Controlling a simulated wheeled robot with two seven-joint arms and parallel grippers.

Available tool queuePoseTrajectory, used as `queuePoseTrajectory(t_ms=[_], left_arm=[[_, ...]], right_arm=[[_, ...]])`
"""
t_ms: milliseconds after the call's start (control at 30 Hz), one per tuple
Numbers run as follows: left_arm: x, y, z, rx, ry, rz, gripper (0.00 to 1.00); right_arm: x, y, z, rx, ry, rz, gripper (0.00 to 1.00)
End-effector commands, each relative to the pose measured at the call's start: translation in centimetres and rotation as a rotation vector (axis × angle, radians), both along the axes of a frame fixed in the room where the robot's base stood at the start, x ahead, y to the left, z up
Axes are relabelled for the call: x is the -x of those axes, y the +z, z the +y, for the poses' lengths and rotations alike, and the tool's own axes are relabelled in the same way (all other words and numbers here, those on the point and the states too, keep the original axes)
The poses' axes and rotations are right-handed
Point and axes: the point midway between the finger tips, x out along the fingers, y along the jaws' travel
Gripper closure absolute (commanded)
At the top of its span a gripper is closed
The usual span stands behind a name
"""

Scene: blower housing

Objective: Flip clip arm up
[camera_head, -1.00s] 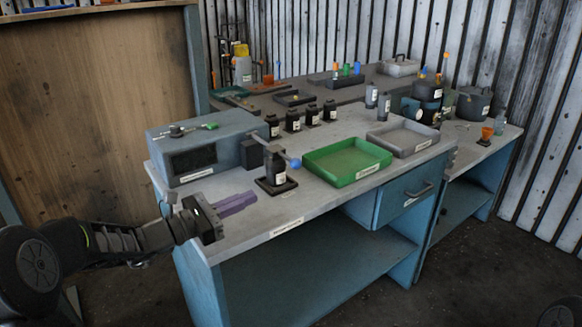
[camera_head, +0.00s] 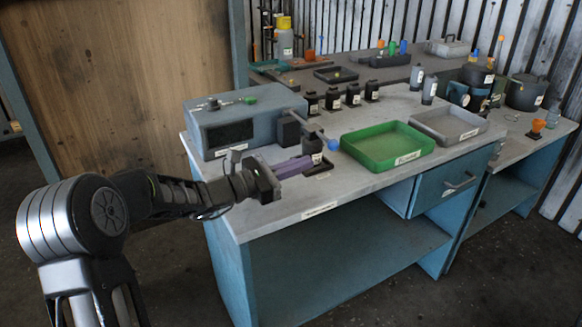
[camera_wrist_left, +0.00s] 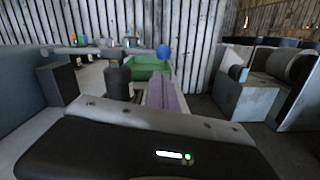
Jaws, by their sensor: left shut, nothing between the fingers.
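The blue-grey housing (camera_head: 245,128) stands at the left end of the bench. A grey bar, which looks like the clip arm (camera_head: 317,132), reaches out from the black block (camera_head: 289,131) on its right side and ends in a blue ball (camera_head: 333,145). The bar is roughly level above a black bottle (camera_head: 311,147); in the left wrist view the bottle (camera_wrist_left: 118,82) stands left of the fingers, with the blue ball (camera_wrist_left: 164,51) just beyond the tips. My left gripper (camera_head: 309,162) has its purple fingers together and empty, low beside the bottle. Contact cannot be told.
A green tray (camera_head: 346,145) and a grey tray (camera_head: 484,127) sit to the right. Several black bottles (camera_head: 353,95) stand in a row behind. The bench's front strip (camera_head: 350,192) is clear.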

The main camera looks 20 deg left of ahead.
Motion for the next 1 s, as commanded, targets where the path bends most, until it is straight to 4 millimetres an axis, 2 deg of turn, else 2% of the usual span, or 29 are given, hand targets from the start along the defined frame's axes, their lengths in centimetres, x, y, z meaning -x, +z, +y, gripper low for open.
queuePoseTrajectory(t_ms=[133,333,767,1000], left_arm=[[-2.0,0.1,-1.8,0.001,-0.003,0.002,1.0],[-3.7,0.3,-3.2,0.001,-0.001,0.0,1.0],[-4.1,0.3,-3.5,0.001,0.0,0.001,1.0],[-4.0,1.1,-3.6,0.02,0.0,0.017,1.0]], right_arm=[[0.0,0.3,0.0,0.0,0.0,0.0,0.64],[0.0,0.5,0.0,0.0,0.0,0.0,0.64],[0.0,0.5,0.0,0.0,0.0,0.0,0.64],[0.0,1.3,0.0,0.0,-0.001,0.0,0.64]])
